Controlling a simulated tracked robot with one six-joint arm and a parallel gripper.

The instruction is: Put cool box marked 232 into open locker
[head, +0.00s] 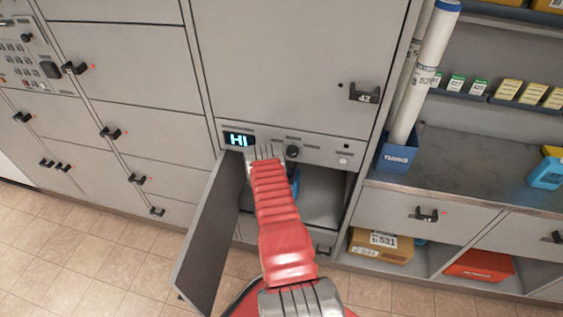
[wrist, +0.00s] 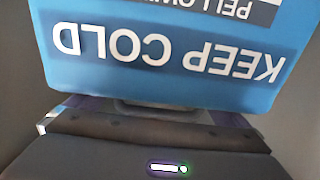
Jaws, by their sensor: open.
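The blue cool box (wrist: 165,60) fills the upper wrist view, with "KEEP COLD" in white letters upside down. No 232 mark can be read on it. In the head view a small blue part of it (head: 294,181) shows beside my arm, inside the open locker (head: 325,198). The locker's grey door (head: 208,235) is swung open to the left. My gripper (wrist: 150,118) is open, close in front of the box, at its edge with a dark handle-like bar. My arm hides the gripper in the head view, and the fingertips are not clear in the wrist view.
Shut lockers stand left and above. At right, a counter (head: 470,165) holds a blue tube bin (head: 396,154); a cardboard box (head: 380,246) sits below. Tiled floor is clear at left.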

